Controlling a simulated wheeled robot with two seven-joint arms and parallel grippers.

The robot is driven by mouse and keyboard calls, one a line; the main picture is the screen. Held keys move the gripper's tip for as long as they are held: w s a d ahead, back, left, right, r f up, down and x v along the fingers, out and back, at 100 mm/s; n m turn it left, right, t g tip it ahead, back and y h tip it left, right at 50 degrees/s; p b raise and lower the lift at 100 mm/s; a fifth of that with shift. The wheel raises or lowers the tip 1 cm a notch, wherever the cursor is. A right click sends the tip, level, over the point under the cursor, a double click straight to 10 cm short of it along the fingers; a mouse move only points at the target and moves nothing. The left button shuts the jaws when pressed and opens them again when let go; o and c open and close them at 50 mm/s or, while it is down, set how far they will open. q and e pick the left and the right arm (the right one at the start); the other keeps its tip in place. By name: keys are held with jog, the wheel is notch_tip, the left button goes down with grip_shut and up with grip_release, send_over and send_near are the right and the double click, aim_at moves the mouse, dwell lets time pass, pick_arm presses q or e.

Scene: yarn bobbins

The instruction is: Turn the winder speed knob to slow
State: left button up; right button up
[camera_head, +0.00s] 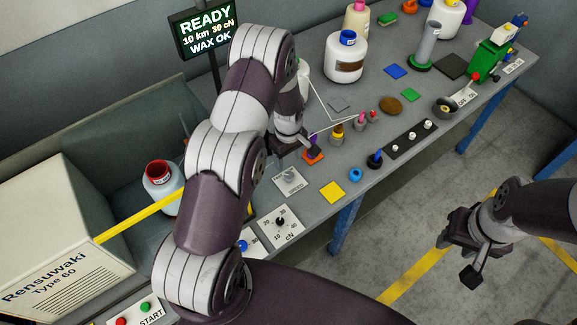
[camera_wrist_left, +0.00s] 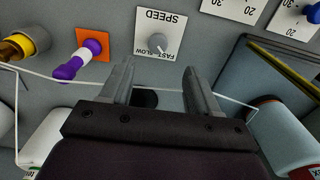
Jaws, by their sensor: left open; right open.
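The winder speed knob (camera_wrist_left: 158,46) is a small grey knob on a white plate marked SPEED (camera_wrist_left: 160,22), with FAST and SLOW printed beside it. In the left wrist view a pale mark on it points towards the lower right; its exact setting is hard to read. The plate also shows in the head view (camera_head: 288,180), with its print too small to read. My left gripper (camera_wrist_left: 158,68) is open and empty, its fingertips close to the knob but not around it. In the head view my forearm partly hides this gripper (camera_head: 298,148). My right gripper (camera_head: 462,260) is open and empty above the floor.
A purple bobbin (camera_wrist_left: 78,62) on an orange square and a gold bobbin (camera_wrist_left: 22,46) are beside the plate. A white thread (camera_wrist_left: 50,77) runs past my left fingers. A tension dial plate (camera_head: 281,227) and yellow square (camera_head: 332,192) lie nearby. A display (camera_head: 205,27) reads READY.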

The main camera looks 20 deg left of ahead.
aim_at(289, 174)
pick_arm(q)
jog(key=f, duration=0.2)
jog(key=f+p, duration=0.1)
jog(key=f, duration=0.2)
jog(key=f+p, duration=0.1)
jog(key=f, duration=0.1)
jog(key=shift+w+f, duration=0.3)
jog(key=shift+f, duration=0.1)
jog(key=shift+s+f, duration=0.15)
jog(key=shift+f, duration=0.4)
jog(key=c, duration=1)
